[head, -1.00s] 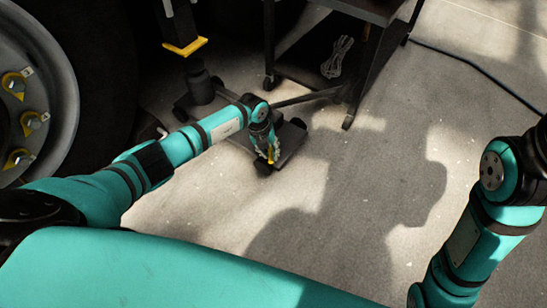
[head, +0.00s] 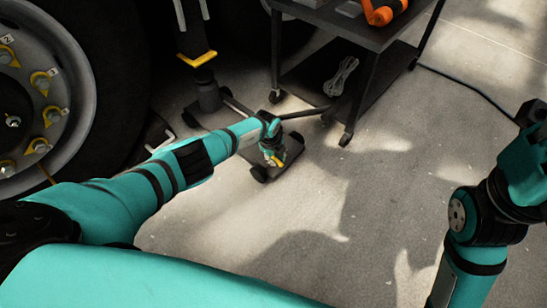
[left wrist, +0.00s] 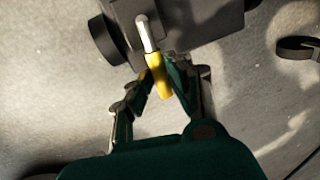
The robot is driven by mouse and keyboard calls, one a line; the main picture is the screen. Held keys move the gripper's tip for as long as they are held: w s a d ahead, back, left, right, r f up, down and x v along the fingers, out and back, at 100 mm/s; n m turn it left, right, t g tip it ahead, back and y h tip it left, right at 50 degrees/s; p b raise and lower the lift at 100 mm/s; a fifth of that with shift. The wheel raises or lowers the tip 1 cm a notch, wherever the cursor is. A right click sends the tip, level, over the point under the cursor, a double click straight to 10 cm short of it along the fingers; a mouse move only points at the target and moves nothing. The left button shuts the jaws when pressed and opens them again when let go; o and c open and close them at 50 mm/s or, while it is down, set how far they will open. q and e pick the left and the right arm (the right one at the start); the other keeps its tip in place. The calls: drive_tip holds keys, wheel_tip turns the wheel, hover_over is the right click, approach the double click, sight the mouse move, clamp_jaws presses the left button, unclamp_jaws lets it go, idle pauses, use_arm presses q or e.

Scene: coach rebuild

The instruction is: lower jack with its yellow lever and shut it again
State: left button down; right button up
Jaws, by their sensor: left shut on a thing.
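The jack is a dark wheeled unit low on the floor; its base (head: 286,165) lies under my left gripper in the head view. Its upright column (head: 207,93) carries a yellow-edged saddle (head: 197,59) beside the big wheel. In the left wrist view the jack's dark body (left wrist: 195,22) is at the top. The yellow lever (left wrist: 159,78), with a pale metal shaft, points down from it between my fingers. My left gripper (head: 274,158) is shut on the yellow lever; it also shows in the left wrist view (left wrist: 163,75).
A large wheel (head: 60,110) with yellow nut markers stands at the left. A black cart (head: 340,33) with an orange tool (head: 383,12) on top and a coiled cable (head: 341,76) below stands behind the jack. The floor at centre right is clear.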

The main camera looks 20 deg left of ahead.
use_arm(q)
drive_tip(key=shift+w+n, duration=0.2)
drive_tip(key=shift+n, duration=0.2)
drive_tip(key=c, duration=1.3)
unclamp_jaws()
drive_tip(key=shift+o, duration=0.2)
drive_tip(key=shift+r, duration=0.1)
drive_tip(key=shift+r, duration=0.55)
wheel_tip(320, 180, up, 10)
drive_tip(key=s, duration=0.2)
drive_tip(key=shift+a+r, duration=0.25)
drive_tip(key=shift+a, duration=0.1)
drive_tip(key=shift+s, duration=0.1)
